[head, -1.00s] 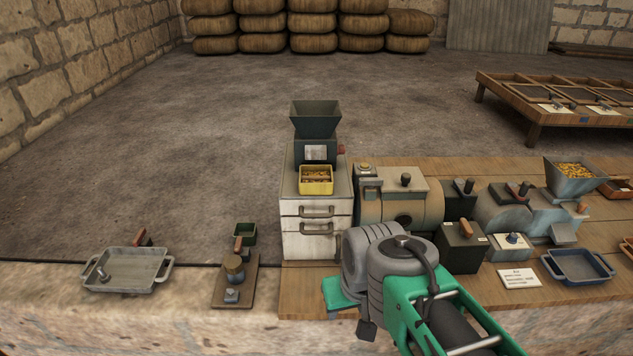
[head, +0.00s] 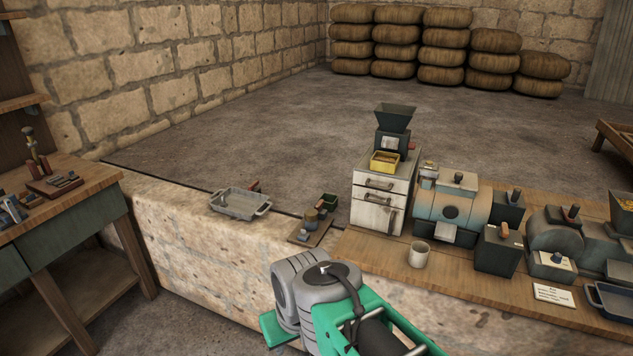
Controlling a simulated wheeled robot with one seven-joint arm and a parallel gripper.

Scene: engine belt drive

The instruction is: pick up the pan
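A grey metal pan (head: 240,204) with a loop handle at each end sits on the stone ledge, left of the white drawer cabinet. A small grey object lies in it, and a brown-handled tool shows at its back edge. A second, blue pan (head: 612,303) is at the right edge, on the wooden bench top, partly cut off. My arm's grey and green links show at the bottom centre, to the right of and nearer than the grey pan. My gripper's fingers do not show.
A white drawer cabinet (head: 382,192) with a hopper and yellow box stands mid-bench. A small board (head: 311,231) with fittings lies right of the grey pan. A white cup (head: 418,254) and several machines line the bench. A wooden workbench (head: 82,204) with tools stands at left.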

